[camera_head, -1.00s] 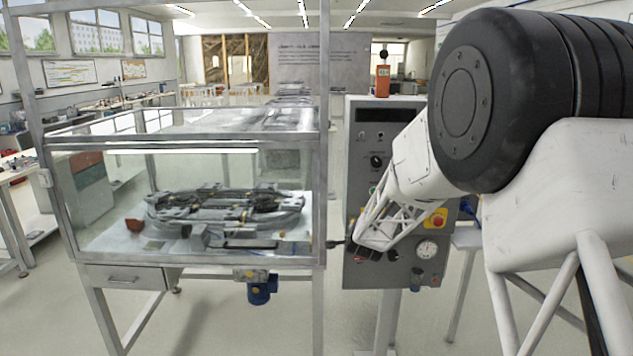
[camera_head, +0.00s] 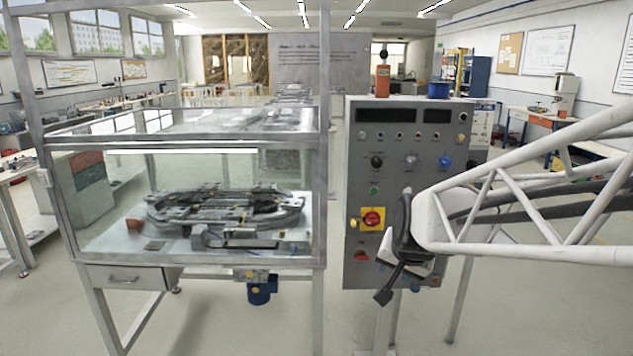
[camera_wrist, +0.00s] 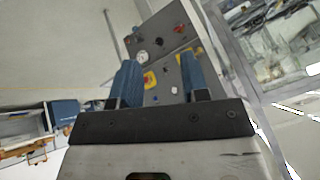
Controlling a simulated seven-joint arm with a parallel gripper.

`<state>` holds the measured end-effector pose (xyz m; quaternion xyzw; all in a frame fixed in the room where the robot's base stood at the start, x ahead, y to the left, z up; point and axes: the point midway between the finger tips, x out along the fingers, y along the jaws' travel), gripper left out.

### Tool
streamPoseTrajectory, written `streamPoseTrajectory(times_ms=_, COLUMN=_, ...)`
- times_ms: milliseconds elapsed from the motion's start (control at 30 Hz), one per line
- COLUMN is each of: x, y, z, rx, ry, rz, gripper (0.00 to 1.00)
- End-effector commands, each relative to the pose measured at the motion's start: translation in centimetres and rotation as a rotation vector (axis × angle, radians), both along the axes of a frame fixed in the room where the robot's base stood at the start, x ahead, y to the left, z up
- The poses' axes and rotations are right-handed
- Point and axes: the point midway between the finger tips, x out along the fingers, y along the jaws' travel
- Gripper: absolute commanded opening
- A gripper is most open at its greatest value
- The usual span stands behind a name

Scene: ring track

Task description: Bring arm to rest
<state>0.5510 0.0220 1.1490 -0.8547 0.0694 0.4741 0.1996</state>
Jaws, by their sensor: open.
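My arm (camera_head: 530,205), a white lattice link, reaches in from the right edge in the head view. My gripper (camera_head: 386,292) hangs at its end, dark and small, in front of the lower part of the grey control panel. Whether it touches the panel cannot be told from the head view. In the wrist view my gripper (camera_wrist: 160,80) shows two blue fingers standing apart with nothing between them. The control panel (camera_wrist: 150,45) shows beyond the fingers, tilted in the picture.
The control panel (camera_head: 391,185) carries knobs, a red emergency button on yellow and two displays. To its left stands a glass-walled cabinet (camera_head: 322,200) holding a ring track (camera_head: 225,210). A drawer (camera_head: 124,279) sits below. Open floor (camera_head: 540,310) shows at the lower right.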

Motion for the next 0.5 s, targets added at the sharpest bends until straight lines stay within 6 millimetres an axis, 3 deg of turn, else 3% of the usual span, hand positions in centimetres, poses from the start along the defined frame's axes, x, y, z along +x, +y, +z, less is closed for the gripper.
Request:
streamPoseTrajectory(times_ms=33, x=-2.1, y=-0.2, z=0.3, rx=-0.021, ry=0.022, rz=0.028, gripper=0.41)
streamPoseTrajectory(times_ms=300, x=-13.1, y=-1.3, z=0.3, rx=-0.135, ry=0.169, rz=0.187, gripper=0.41)
streamPoseTrajectory(times_ms=500, x=-19.8, y=-2.1, z=-0.4, rx=-0.197, ry=0.265, rz=0.283, gripper=0.41)
